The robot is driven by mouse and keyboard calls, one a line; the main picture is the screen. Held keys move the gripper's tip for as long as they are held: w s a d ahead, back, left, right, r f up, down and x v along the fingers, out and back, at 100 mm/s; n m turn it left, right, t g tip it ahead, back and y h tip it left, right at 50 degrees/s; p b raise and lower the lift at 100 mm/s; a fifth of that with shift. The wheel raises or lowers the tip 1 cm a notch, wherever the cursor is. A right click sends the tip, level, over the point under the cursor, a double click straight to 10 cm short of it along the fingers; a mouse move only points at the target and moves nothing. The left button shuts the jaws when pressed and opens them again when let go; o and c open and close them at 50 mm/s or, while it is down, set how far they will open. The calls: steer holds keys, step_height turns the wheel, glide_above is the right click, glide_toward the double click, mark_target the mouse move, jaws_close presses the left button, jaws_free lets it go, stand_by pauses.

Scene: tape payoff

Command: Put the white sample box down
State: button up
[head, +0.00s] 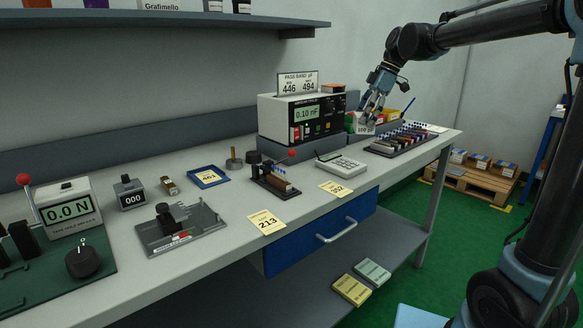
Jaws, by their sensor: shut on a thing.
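My gripper (369,112) is at the far right part of the bench, pointing down. It is shut on a small white box (364,128) with dark print on its front, which looks like the white sample box. The box is just right of the meter with the 0.10 nF display (308,114). Green, red and yellow bins or boxes are close around and behind it. I cannot tell whether the box touches the surface below. The fingertips are small and partly hidden here.
A tray of several small parts (405,138) lies right of the box, near the bench's right end. A keypad device (341,163) and yellow cards (266,221) lie in front. A shelf (180,19) overhangs the back left. Bare bench (225,205) shows between the left instruments.

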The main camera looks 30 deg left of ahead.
mark_target(365, 129)
steer(key=f, duration=0.5)
steer(key=shift+w+d, duration=0.1)
steer(key=shift+w, duration=0.2)
steer(key=shift+s+f, duration=0.1)
steer(key=shift+f, duration=2.3)
steer(key=o, duration=1.1)
steer(key=v, duration=1.2)
